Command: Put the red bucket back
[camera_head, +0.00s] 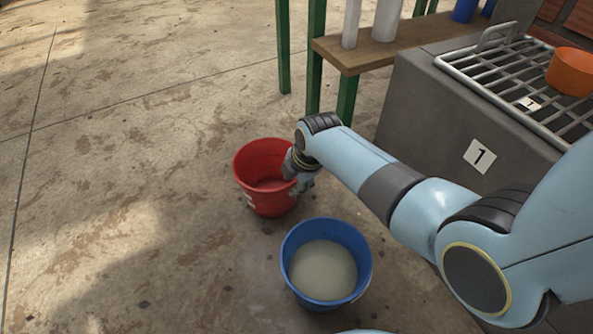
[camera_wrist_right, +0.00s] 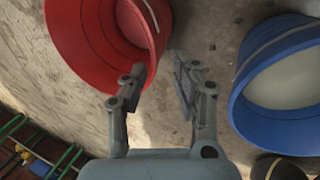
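The red bucket (camera_head: 262,199) stands upright on the concrete floor. It looks empty apart from a paler patch at its bottom. My right gripper (camera_head: 294,177) is at the bucket's right rim, hiding part of that rim. In the right wrist view the fingers of my right gripper (camera_wrist_right: 160,80) are spread apart. One finger overlaps the red bucket (camera_wrist_right: 88,45) near its rim and the other is over bare floor. I cannot tell whether either finger touches the bucket. My left gripper is not in view.
A blue bucket (camera_head: 296,284) with pale cloudy liquid stands close by, in front and to the right. A wooden bench (camera_head: 340,58) with green legs stands behind. A grey block (camera_head: 430,105) with a metal grate and an orange bowl (camera_head: 570,72) is at right. The left floor is clear.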

